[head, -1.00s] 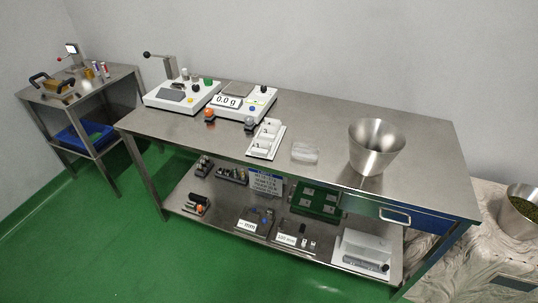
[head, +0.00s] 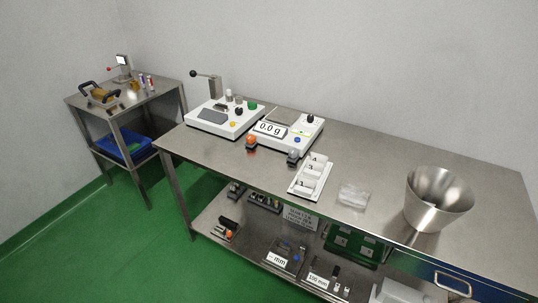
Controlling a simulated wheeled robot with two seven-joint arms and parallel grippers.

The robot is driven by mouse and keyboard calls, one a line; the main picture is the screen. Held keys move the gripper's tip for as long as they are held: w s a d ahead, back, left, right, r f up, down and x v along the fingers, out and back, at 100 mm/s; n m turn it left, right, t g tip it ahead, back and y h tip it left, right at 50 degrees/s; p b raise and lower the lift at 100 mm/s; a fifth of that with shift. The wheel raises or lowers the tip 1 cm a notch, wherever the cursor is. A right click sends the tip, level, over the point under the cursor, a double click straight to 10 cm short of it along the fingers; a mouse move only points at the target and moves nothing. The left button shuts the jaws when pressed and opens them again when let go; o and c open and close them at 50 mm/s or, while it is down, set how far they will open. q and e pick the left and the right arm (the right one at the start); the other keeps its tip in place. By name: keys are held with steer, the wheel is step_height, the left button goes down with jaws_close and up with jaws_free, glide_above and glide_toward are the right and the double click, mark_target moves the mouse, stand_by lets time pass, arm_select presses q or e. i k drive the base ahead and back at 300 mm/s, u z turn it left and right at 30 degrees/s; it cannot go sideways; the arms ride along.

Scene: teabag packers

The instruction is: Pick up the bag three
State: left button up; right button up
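A white tray (head: 296,193) with small numbered compartments stands on the steel table, right of the scale. The marks look like a 4 near its back and a 3 just in front, but they are tiny. White pieces sit in it; I cannot tell for sure which is bag three. A clear, crumpled plastic packet (head: 354,195) lies flat on the table just right of the tray, apart from it. Neither of my grippers shows in the head view.
A metal bucket (head: 437,205) stands right of the packet. A scale (head: 286,135) reading 0.0 g and a white device (head: 222,118) stand at the left. Two small knobbed items sit before the scale. The lower shelf holds several tools. The back right tabletop is bare.

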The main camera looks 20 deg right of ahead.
mark_target(310, 164)
steer(key=u, duration=0.15)
steer(key=i, duration=0.85)
steer(key=z, duration=0.25)
